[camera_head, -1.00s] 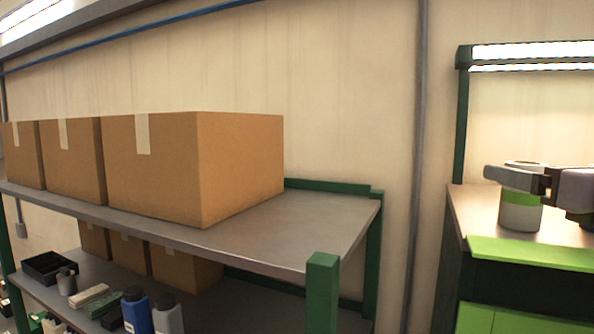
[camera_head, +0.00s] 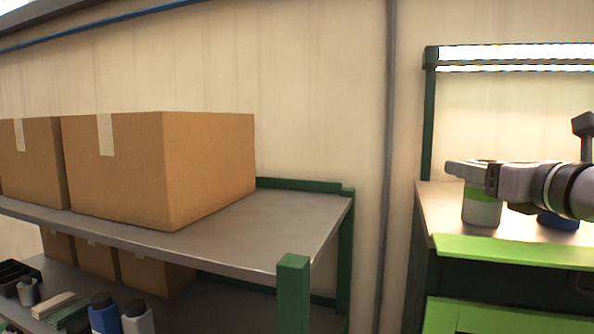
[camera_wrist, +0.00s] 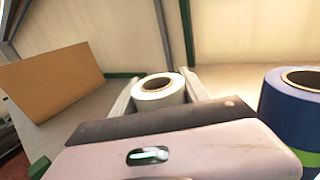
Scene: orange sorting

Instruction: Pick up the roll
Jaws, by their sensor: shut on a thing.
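The roll (camera_head: 482,210) is a light grey-white cylinder with a green band near its top, standing upright at the front left of the workbench at the right of the head view. My gripper (camera_head: 472,172) reaches in from the right and is shut on the roll near its top. In the wrist view, the roll (camera_wrist: 166,98) shows its open core, between the two fingers of my gripper (camera_wrist: 160,90). Whether its base touches the bench is unclear.
A blue roll (camera_head: 557,220) stands behind my arm; it also shows large at the right of the wrist view (camera_wrist: 277,105). The workbench (camera_head: 433,205) has a green front edge. A shelf (camera_head: 300,222) with cardboard boxes (camera_head: 210,165) stands at left, its right end bare.

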